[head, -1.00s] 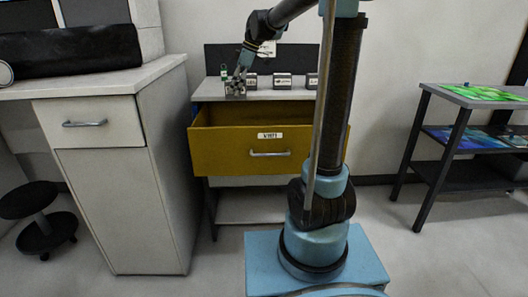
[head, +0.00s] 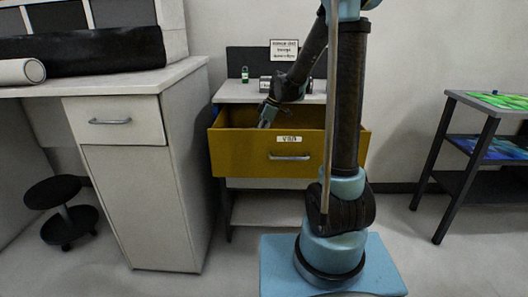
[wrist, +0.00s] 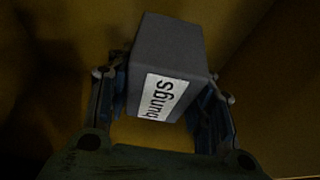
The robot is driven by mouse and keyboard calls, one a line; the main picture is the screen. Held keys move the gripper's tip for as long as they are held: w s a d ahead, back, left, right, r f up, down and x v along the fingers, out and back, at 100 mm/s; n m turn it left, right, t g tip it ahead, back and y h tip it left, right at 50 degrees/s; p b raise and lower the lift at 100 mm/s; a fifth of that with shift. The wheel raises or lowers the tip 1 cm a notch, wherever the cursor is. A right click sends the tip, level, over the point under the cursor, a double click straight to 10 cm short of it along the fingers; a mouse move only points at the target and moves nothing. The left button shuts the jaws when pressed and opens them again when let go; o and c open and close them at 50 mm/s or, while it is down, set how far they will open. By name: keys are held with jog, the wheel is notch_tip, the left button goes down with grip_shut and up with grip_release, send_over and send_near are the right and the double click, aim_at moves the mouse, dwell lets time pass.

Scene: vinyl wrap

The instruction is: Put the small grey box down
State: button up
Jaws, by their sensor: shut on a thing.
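The small grey box (wrist: 175,48) has a white label reading "bungs" and fills the middle of the wrist view. My gripper (wrist: 164,85) is shut on it, with one finger on each side. In the head view my gripper (head: 267,118) reaches down into the open yellow drawer (head: 235,158), and the drawer front hides the box. In the wrist view dark yellow drawer walls surround the box. I cannot tell whether the box touches the drawer floor.
Above the drawer is a counter top (head: 232,93) with a small green bottle (head: 245,74) and other small boxes, partly behind my arm. A white cabinet (head: 140,190) stands close on the left. A dark-framed shelf table (head: 455,185) stands at the right.

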jog(key=shift+f, duration=3.35)
jog(key=o, duration=1.2)
jog(key=v, duration=1.2)
jog(key=shift+r, duration=0.1)
